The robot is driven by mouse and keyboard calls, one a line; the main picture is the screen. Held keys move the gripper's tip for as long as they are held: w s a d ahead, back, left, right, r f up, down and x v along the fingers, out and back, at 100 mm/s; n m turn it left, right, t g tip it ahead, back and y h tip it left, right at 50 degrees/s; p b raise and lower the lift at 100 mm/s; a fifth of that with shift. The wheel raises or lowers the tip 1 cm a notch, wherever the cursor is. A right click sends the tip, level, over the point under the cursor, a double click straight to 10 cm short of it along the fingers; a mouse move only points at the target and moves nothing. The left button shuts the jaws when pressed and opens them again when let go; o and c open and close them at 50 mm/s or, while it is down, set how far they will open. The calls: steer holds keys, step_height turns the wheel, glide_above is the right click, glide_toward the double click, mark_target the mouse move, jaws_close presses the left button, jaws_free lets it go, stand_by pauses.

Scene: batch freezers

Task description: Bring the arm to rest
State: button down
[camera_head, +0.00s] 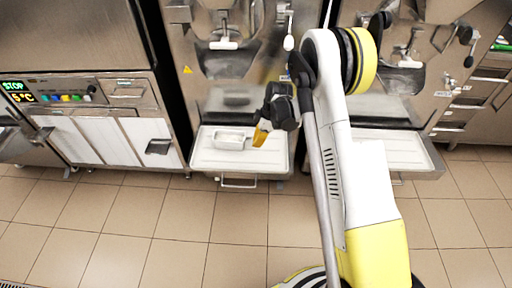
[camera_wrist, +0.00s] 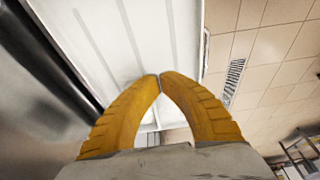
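My gripper (camera_head: 262,134) hangs at the end of my white and yellow arm, in front of the middle freezer and over the right part of its white tray (camera_head: 205,163). In the wrist view its two ribbed yellow fingers (camera_wrist: 160,76) meet at the tips, with nothing seen between them. The gripper is shut and empty. The arm is bent, with its elbow high in front of the freezers. Whether the fingertips touch the tray cannot be told.
A metal pan (camera_head: 230,139) sits on the tray, just left of my gripper. A second tray (camera_head: 400,152) juts out behind my arm at the right. A control panel (camera_head: 62,92) is at the left. The tiled floor (camera_head: 180,215) in front is clear.

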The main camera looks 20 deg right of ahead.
steer(key=s+r+m+t+h+p, duration=0.1)
steer(key=s+r+m, duration=0.3)
steer(key=r, duration=1)
steer(key=s+r+m+t+h+p, duration=0.1)
steer(key=s+r+m+t, duration=0.15)
steer(key=s+r, duration=0.75)
steer(key=s+r+m+t, duration=0.1)
steer(key=s+r+m, duration=0.3)
steer(key=s, duration=0.4)
steer(key=s+r+m+t+h, duration=0.1)
steer(key=s+r+m, duration=0.3)
steer(key=s, duration=0.4)
steer(key=shift+r+t, duration=0.35)
